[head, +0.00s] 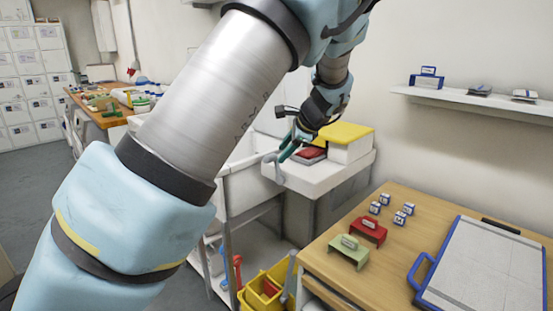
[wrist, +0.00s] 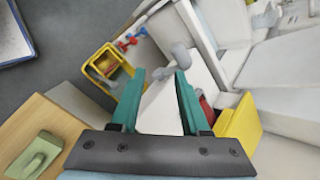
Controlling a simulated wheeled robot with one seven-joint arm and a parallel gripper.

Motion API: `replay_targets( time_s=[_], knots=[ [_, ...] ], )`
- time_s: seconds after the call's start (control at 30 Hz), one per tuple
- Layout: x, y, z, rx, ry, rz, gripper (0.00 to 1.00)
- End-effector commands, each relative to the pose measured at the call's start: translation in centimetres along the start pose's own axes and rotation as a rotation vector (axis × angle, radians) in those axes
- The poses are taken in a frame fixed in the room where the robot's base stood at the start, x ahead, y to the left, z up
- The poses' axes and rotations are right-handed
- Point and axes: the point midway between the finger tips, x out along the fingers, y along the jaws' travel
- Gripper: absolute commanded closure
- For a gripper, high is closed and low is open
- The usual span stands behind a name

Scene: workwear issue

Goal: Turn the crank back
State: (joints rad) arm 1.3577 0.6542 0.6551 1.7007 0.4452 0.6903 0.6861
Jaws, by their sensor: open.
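The grey crank (head: 273,166) sits at the near left side of a white unit (head: 318,172) in the head view. In the wrist view the crank (wrist: 181,53) has rounded grey ends and lies just beyond my fingertips. My gripper (head: 284,153) has green fingers and is above and beside the crank in the head view. In the wrist view my gripper (wrist: 158,74) is open, its fingers apart with nothing held between them. I cannot tell from these views whether a fingertip touches the crank. My arm covers much of the head view.
A yellow-lidded white box (head: 348,142) and a red item (head: 311,153) are close by my gripper. A wooden table (head: 330,262) with red and green blocks stands at front right. A yellow bucket (head: 262,294) is below. A wall shelf (head: 470,99) is at right.

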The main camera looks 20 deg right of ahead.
Motion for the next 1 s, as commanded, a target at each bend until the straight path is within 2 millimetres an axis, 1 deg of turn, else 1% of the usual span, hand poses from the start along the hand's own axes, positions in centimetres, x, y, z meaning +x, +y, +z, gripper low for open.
replay_targets(
  time_s=[0.03, 0.1, 0.2, 0.3, 0.37, 0.4, 0.47, 0.57, 0.67, 1.0],
  knots=[
    [-0.3, -0.1, 0.7, -0.166, 0.078, 0.032, 0.61],
    [-1.5, -0.4, 1.4, -0.373, 0.166, 0.076, 0.69],
    [-3.3, -1.1, 2.3, -0.616, 0.269, 0.130, 0.80],
    [-4.9, -1.7, 3.1, -0.780, 0.338, 0.170, 0.92],
    [-5.5, -1.9, 3.4, -0.842, 0.364, 0.186, 0.98],
    [-5.8, -2.0, 3.5, -0.867, 0.375, 0.193, 1.00],
    [-5.9, -2.1, 3.5, -0.891, 0.383, 0.200, 1.00],
    [-5.4, -2.2, 3.3, -0.898, 0.383, 0.203, 1.00],
    [-4.1, -2.1, 2.8, -0.895, 0.380, 0.204, 1.00],
    [2.2, -2.1, 0.0, -0.893, 0.379, 0.203, 1.00]
  ],
)
